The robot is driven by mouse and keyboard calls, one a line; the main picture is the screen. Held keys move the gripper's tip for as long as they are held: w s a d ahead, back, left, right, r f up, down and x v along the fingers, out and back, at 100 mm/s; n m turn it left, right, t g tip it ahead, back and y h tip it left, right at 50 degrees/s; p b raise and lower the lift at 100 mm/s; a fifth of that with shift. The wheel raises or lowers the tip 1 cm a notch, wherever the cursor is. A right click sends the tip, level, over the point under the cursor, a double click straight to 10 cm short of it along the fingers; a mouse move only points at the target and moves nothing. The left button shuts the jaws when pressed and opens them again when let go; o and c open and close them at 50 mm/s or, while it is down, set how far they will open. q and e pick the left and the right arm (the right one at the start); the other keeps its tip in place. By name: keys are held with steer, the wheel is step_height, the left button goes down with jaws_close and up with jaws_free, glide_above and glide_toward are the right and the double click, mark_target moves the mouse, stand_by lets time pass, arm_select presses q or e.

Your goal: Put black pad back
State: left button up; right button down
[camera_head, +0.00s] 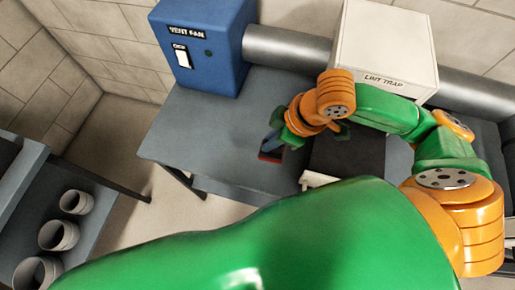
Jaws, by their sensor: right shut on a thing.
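My right gripper (284,141) is over the grey table, in front of the vent fan and lint trap. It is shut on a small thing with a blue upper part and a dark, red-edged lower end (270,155). Whether that end touches the table is hard to tell. A flat black square (352,158) lies just right of the gripper, below the lint trap, with a white bar (318,180) at its near left edge. I cannot tell which of these is the black pad. My right wrist and forearm hide part of the area. My left gripper is not in view.
The blue vent fan box (205,45) and white lint trap box (385,45) stand at the back, with a grey duct (290,45) between them. The grey table (205,125) is bare at left.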

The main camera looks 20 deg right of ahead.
steer(key=w+f, duration=0.2)
steer(key=f, duration=0.1)
steer(key=w+a+f, duration=0.1)
steer(key=w+f, duration=0.2)
steer(key=shift+w+a, duration=0.1)
steer(key=shift+w, duration=0.1)
step_height(320, 180, down, 3)
steer(key=shift+r, duration=0.1)
steer(key=shift+s, duration=0.2)
steer(key=shift+c, duration=1.6)
jaws_free()
steer(key=shift+w, duration=0.2)
arm_select(q)
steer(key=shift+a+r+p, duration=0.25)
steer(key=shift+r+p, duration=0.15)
steer(key=shift+p, duration=0.5)
arm_select(e)
steer(key=v, duration=1.2)
steer(key=shift+w, duration=0.1)
